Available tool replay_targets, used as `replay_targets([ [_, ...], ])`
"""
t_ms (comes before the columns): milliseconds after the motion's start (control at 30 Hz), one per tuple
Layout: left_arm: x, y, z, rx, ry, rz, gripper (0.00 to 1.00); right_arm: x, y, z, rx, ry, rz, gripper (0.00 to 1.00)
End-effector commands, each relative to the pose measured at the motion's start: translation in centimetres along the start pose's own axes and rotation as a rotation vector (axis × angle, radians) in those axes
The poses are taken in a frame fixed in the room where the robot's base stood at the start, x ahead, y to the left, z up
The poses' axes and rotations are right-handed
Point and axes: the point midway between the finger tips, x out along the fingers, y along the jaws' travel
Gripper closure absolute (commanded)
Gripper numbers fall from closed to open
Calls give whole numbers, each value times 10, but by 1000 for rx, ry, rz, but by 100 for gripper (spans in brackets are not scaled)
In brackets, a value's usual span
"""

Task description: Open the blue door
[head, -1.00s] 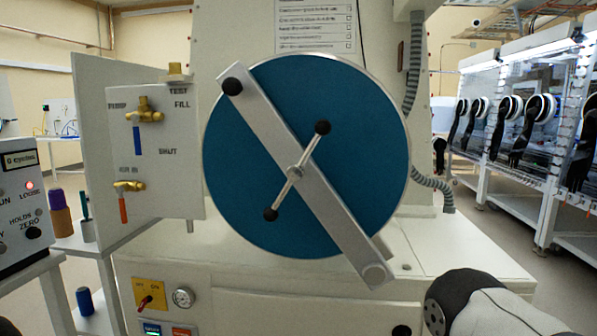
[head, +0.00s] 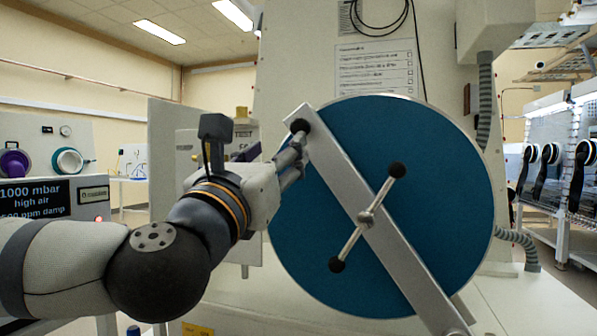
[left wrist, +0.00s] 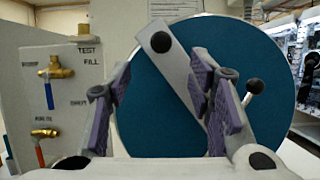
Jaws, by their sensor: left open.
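The blue door (head: 440,170) is a large round disc, shut against the pale cabinet. A grey bar (head: 350,200) lies diagonally across it, from a black knob (head: 300,126) at upper left to the lower right. A small crossed handle (head: 366,217) with black ball ends sits at the bar's middle. My left gripper (head: 296,145) is at the bar's upper end, close to the black knob. In the left wrist view the left gripper's purple-padded fingers (left wrist: 162,100) are apart, with the bar's upper end (left wrist: 172,60) and knob (left wrist: 160,42) ahead between them. Contact is not clear.
A valve panel (left wrist: 60,90) with brass valves stands left of the door, partly hidden by my arm in the head view. A ribbed hose (head: 484,100) runs down at right. Gloveboxes (head: 560,150) stand far right, and a pressure display (head: 40,195) at left.

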Motion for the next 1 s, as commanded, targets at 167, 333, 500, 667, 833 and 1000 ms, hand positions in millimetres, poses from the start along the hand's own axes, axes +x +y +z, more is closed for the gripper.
replay_targets([
  [167, 29, 0, 5, -7, -7, 3, 52, -5, 0, -3, 0, 15, -1, 60],
  [333, 74, -1, 6, -4, -7, 1, 52, -11, 0, -7, 1, 32, -1, 60],
  [500, 106, -2, 3, -4, -4, 0, 52, -13, 0, -8, 0, 38, -2, 60],
  [667, 118, -2, 1, -4, -1, -2, 52, -14, 0, -8, 1, 39, -2, 60],
  [833, 120, -1, 1, -4, -1, -1, 52, -13, 0, -8, 1, 39, -2, 60],
  [1000, 119, -1, 1, -4, -1, -2, 71, -13, 0, -8, 0, 39, -2, 60],
])
